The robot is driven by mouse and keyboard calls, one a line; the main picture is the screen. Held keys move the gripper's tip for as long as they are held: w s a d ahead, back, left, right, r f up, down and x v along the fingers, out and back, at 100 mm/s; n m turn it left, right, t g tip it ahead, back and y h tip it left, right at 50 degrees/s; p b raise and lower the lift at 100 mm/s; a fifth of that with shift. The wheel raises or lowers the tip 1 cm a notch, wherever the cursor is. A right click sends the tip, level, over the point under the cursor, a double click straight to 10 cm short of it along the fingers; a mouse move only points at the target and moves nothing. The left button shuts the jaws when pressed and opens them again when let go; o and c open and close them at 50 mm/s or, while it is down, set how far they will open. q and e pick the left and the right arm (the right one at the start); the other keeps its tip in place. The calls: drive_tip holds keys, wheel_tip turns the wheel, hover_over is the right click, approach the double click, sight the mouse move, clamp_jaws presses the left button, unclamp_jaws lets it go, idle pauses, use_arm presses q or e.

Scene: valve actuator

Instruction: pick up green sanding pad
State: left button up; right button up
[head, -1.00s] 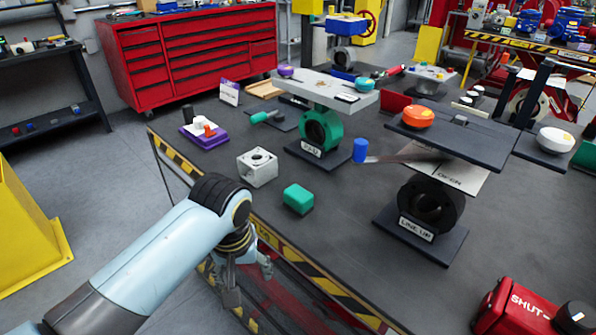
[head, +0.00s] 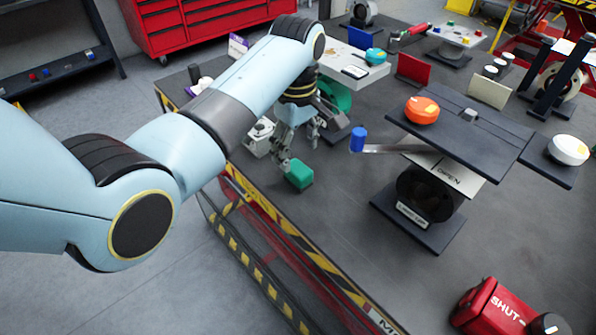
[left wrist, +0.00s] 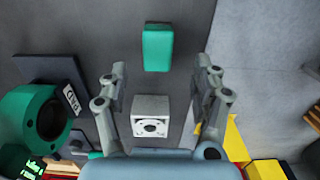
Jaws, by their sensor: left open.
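The green sanding pad (head: 299,174) is a small rounded green block lying on the dark table near its striped front edge. In the left wrist view the pad (left wrist: 158,48) lies beyond the fingertips, roughly in line with the gap between them. My left gripper (head: 300,148) is open and empty above the table, just behind the pad in the head view, one finger close to the pad's upper left. In the left wrist view its two fingers (left wrist: 158,82) stand wide apart. My right gripper is not in view.
A white square block with a round bore (left wrist: 151,116) sits near the left gripper. A green valve (left wrist: 40,118) stands beside it. A dark valve stand with a blue-tipped lever (head: 358,139) is right of the pad. A red SHUT box (head: 496,306) is at lower right.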

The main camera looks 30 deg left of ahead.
sight(298, 168)
use_arm(q)
wheel_tip(298, 168, down, 7)
drive_tip(key=shift+w+r, duration=0.15)
drive_tip(key=shift+r, duration=0.05)
drive_tip(key=c, duration=1.3)
